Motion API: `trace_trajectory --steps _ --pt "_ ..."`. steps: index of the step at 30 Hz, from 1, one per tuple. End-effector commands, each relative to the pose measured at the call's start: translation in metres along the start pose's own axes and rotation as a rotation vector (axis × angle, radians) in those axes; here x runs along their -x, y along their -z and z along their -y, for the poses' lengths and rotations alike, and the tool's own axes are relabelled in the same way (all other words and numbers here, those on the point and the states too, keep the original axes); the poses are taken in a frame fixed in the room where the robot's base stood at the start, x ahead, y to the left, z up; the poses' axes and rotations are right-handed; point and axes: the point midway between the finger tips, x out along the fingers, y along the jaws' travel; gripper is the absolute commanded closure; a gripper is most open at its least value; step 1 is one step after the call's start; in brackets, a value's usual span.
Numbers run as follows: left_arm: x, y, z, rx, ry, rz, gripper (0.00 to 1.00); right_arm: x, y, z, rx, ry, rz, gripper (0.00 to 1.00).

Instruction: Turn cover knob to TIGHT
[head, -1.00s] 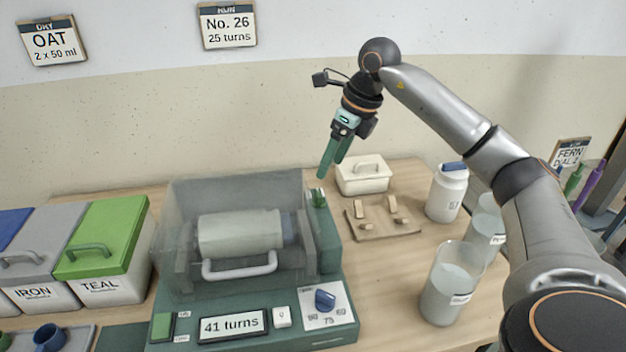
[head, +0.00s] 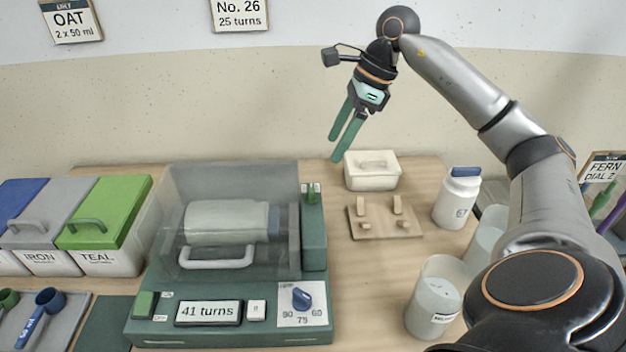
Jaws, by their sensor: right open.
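The green mill (head: 140,325) stands on the table with a clear cover (head: 230,180) down over a pale jar (head: 225,220) lying on its side. A small green knob or latch (head: 311,193) sits on top of the post at the mill's right; I cannot tell its setting, and no TIGHT mark is readable. A blue dial knob (head: 301,298) is on the front panel beside the numbers 90, 75 and 60. My right gripper (head: 335,148) is open and empty, its green fingers pointing down, above and behind the post, touching nothing. My left gripper is out of view.
A lidded white box (head: 372,171) and a wooden rack (head: 383,225) stand right of the mill. A white bottle (head: 457,198) and clear containers (head: 433,298) stand further right. Lidded bins (head: 103,220) fill the left.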

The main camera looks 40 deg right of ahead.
Motion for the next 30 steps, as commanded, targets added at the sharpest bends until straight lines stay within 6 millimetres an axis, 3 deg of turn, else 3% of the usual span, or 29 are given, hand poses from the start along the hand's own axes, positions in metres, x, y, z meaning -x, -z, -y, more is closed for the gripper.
trace_trajectory --steps 15,21,30 --pt "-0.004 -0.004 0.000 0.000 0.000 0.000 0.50 -0.098 0.000 -0.001 -0.001 -0.005 -0.001 0.28" --pt "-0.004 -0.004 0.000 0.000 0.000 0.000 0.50 -0.114 0.000 -0.001 -0.002 -0.003 -0.001 0.28" --pt "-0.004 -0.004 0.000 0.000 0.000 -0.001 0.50 -0.117 0.000 0.000 -0.002 -0.002 0.000 0.28"
